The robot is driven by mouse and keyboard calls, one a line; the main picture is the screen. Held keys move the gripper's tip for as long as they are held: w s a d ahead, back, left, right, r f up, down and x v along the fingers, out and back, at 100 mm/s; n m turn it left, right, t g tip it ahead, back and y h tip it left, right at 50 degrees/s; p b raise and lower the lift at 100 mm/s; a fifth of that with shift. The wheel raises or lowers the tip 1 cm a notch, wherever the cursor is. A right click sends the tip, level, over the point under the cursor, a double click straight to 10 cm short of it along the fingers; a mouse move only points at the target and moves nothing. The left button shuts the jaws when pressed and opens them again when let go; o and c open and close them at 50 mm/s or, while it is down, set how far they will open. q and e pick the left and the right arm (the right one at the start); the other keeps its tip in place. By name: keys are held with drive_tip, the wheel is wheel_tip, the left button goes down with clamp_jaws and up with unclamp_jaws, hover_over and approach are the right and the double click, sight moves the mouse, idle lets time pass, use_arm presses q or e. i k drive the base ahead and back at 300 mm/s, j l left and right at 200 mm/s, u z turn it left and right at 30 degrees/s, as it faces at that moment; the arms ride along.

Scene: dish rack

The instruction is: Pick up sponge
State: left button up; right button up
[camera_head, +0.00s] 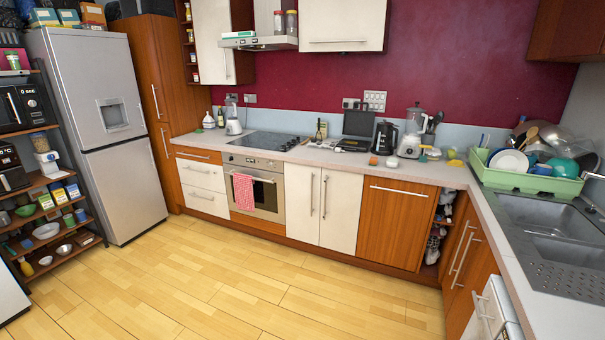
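I cannot make out a sponge for certain. A small yellow item (455,163) lies on the counter just left of the green dish rack (530,182); it is too small to tell what it is. A small orange item (373,161) and a small pale item (392,162) lie on the back counter in front of the black kettle. The dish rack stands by the sink and holds plates, a bowl and utensils. Neither of my grippers shows in this view.
The counter (400,174) runs along the back wall and turns right to the sink (548,213). A kettle (384,138) and blender (411,145) stand on it. A fridge (105,130) and loaded shelves are at left. The wooden floor (220,285) is clear.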

sight(373, 161)
drive_tip(key=i+j+z, duration=0.1)
drive_tip(key=i+z, duration=0.2)
drive_tip(key=i, duration=0.15)
drive_tip(key=i+j+z, duration=0.2)
drive_tip(key=i+z, duration=0.15)
drive_tip(key=i+j+z, duration=0.3)
drive_tip(key=i, duration=0.25)
